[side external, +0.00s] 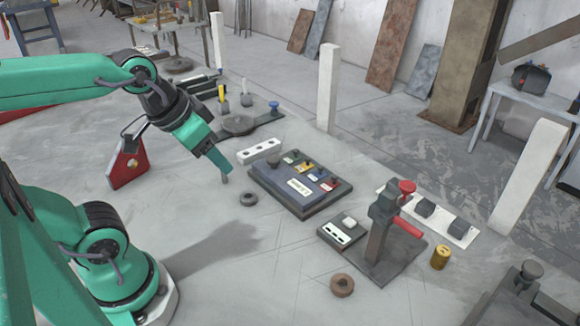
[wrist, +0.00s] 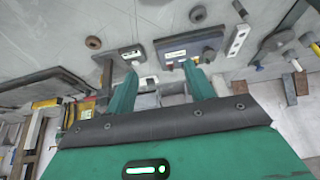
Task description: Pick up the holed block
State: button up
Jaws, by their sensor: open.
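The holed block (side external: 258,151) is a long white bar with several dark holes along its top. It lies on the grey floor beside the dark panel board, behind and right of my gripper (side external: 222,178) in the side view. In the wrist view the holed block (wrist: 237,40) shows at the upper right, outside my fingers. My gripper (wrist: 161,70) is open, with nothing between its two green fingers. In the side view it hangs above the floor, apart from the block, and the fingers overlap so their gap is hard to see.
A dark board with coloured labels (side external: 300,183) sits right of the block. A dark ring (side external: 249,199) lies below my gripper. A clamp with a red handle (side external: 385,220), a brown ring (side external: 342,285) and a yellow can (side external: 440,257) stand further right. White posts (side external: 327,90) rise behind.

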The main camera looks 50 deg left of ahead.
jog(key=w, duration=0.1)
jog(key=g, duration=0.6)
send_over(259, 145)
jog(key=d, duration=0.1)
notch_tip(259, 145, down, 17)
jog(key=shift+s+f, duration=0.2)
jog(key=shift+f, duration=3.55)
